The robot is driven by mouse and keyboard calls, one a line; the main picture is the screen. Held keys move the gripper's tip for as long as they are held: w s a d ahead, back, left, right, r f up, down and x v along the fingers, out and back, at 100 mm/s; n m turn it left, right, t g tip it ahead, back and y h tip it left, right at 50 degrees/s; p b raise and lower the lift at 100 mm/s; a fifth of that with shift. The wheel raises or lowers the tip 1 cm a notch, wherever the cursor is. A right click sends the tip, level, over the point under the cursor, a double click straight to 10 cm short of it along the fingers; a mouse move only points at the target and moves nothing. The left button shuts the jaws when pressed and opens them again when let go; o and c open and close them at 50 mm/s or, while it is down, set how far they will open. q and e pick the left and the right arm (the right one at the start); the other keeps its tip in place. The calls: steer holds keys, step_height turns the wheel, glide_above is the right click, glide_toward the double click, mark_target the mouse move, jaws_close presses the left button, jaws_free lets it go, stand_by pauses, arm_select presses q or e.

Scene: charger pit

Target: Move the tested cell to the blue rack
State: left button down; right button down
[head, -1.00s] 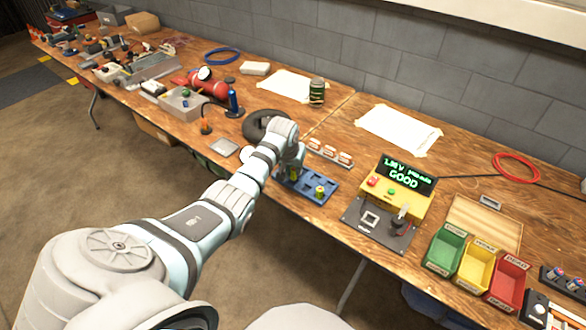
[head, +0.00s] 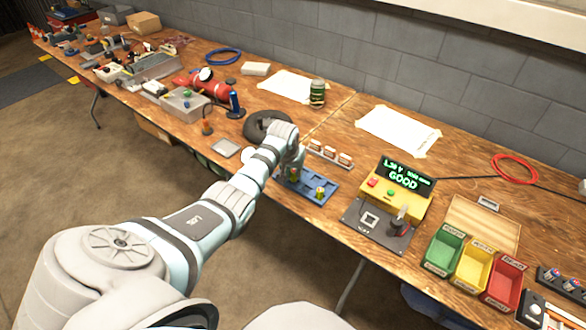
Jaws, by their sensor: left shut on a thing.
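The blue rack (head: 325,184) lies flat on the bench near its front edge, left of the yellow tester. One green-and-yellow cell (head: 320,192) stands at the rack's right part. Another green cell (head: 294,174) is at my left gripper (head: 294,168), over the rack's left part. My left gripper is shut on this cell; whether the cell's bottom is seated in the rack I cannot tell. The yellow tester (head: 408,203) shows "GOOD" on its display, with a dark test fixture (head: 378,227) in front. My right gripper is not in view.
Green (head: 443,248), yellow (head: 474,264) and red (head: 507,281) bins stand right of the tester. A small holder with white-labelled items (head: 330,153) stands behind the rack. A black ring (head: 268,125) lies behind my left wrist.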

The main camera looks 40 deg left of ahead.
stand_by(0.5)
arm_select(q)
steer(key=shift+f+b, duration=0.45)
steer(key=shift+f, duration=0.55)
stand_by(0.7)
steer(key=c, duration=1.4)
jaws_free()
step_height(320, 180, up, 7)
steer(key=p, duration=0.7)
steer(key=shift+r+p, duration=0.1)
steer(key=shift+p, duration=0.3)
